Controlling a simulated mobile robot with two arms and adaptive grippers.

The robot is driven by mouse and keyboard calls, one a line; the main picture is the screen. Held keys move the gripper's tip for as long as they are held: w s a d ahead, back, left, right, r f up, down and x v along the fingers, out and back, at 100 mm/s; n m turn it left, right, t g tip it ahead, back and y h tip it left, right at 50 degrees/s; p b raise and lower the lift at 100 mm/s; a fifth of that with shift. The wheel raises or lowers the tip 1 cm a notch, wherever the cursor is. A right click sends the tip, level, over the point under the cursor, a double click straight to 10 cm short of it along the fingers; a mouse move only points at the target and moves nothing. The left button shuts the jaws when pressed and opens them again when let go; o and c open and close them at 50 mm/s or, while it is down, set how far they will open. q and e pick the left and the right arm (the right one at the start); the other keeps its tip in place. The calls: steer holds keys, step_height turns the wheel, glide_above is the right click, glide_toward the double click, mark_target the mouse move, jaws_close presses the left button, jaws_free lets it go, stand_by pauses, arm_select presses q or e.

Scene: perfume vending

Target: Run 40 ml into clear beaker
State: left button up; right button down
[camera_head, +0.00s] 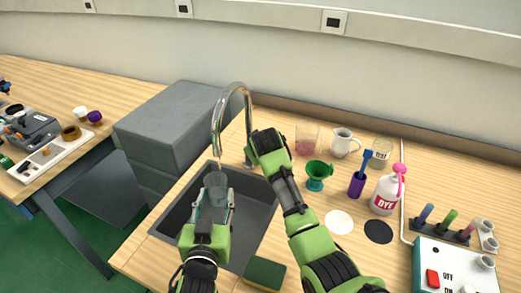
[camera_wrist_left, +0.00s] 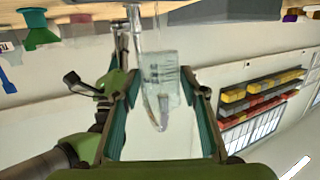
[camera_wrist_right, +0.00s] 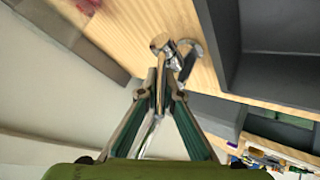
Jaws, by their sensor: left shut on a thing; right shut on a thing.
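A clear graduated beaker (camera_head: 216,183) is upright in the head view, over the grey sink (camera_head: 252,222) and under the tip of the curved metal tap (camera_head: 234,88). My left gripper (camera_head: 214,199) is shut around it. In the left wrist view the beaker (camera_wrist_left: 166,72) sits between the fingers, with printed marks on its wall. I cannot read the water level or clearly make out a stream. My right gripper (camera_head: 254,152) is at the tap's base. In the right wrist view its fingers (camera_wrist_right: 162,92) are closed on the tap's lever (camera_wrist_right: 159,72); my gripper hides the lever in the head view.
Right of the sink stand a pinkish glass (camera_head: 307,138), white jug (camera_head: 341,143), green funnel-like cup (camera_head: 317,174), purple cup (camera_head: 356,186) and DYE bottle (camera_head: 384,194). A switch box (camera_head: 455,262) is at front right. A green sponge (camera_head: 264,272) lies at the sink's front edge.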

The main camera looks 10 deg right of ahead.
steer(key=c, duration=2.2)
jaws_free()
steer(key=shift+f, duration=0.1)
steer(key=shift+s, duration=0.1)
steer(key=v, duration=1.2)
